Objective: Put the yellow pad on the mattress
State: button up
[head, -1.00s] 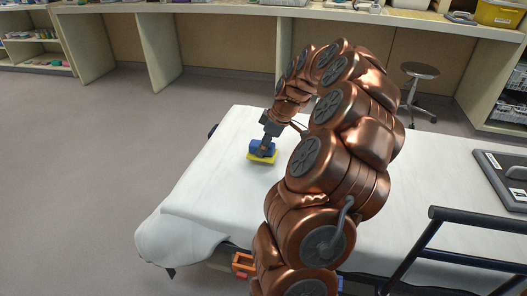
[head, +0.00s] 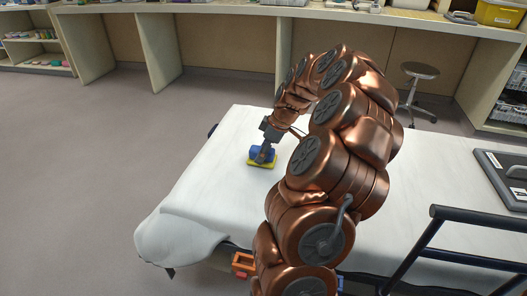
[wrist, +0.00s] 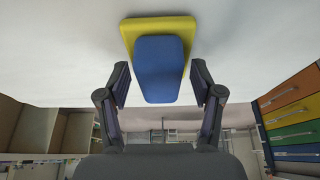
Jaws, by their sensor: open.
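The yellow pad (head: 262,165) lies on the white mattress (head: 209,174) of the stretcher, with a blue block (head: 258,151) on its upper side. In the wrist view the yellow pad (wrist: 186,27) lies behind the blue block (wrist: 160,68), against the white sheet. My gripper (head: 265,155) is at the blue block in the head view. In the wrist view my gripper (wrist: 161,84) is open, with a finger on each side of the blue block and visible gaps between. Part of the pad is hidden by the block and fingers.
A black rail (head: 470,222) and a dark flat case (head: 505,178) are at the right of the stretcher. A stool (head: 418,87) stands behind it, before a long counter (head: 270,10). The mattress left of my gripper is clear.

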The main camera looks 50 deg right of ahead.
jog(key=shift+d+r, duration=0.1)
jog(key=shift+r, duration=0.4)
jog(key=p+v, duration=0.1)
jog(key=v, duration=1)
jog(key=shift+s+r, duration=0.15)
jog(key=shift+s, duration=0.05)
jog(key=a+g, duration=0.3)
jog(key=a, duration=2.2)
jog(key=s+a+f+m+g+h, duration=0.1)
jog(key=s+a+f+m, duration=0.1)
jog(key=s+a, duration=0.4)
jog(key=s+a+f+m+g+h, duration=0.1)
jog(key=s+a, duration=0.5)
jog(key=s, duration=0.7)
notch_tip(320, 180, down, 4)
jog(key=shift+s+a+r+m+g, duration=0.1)
jog(key=shift+s+a+m+g, duration=0.2)
jog(key=shift+m+g, duration=0.7)
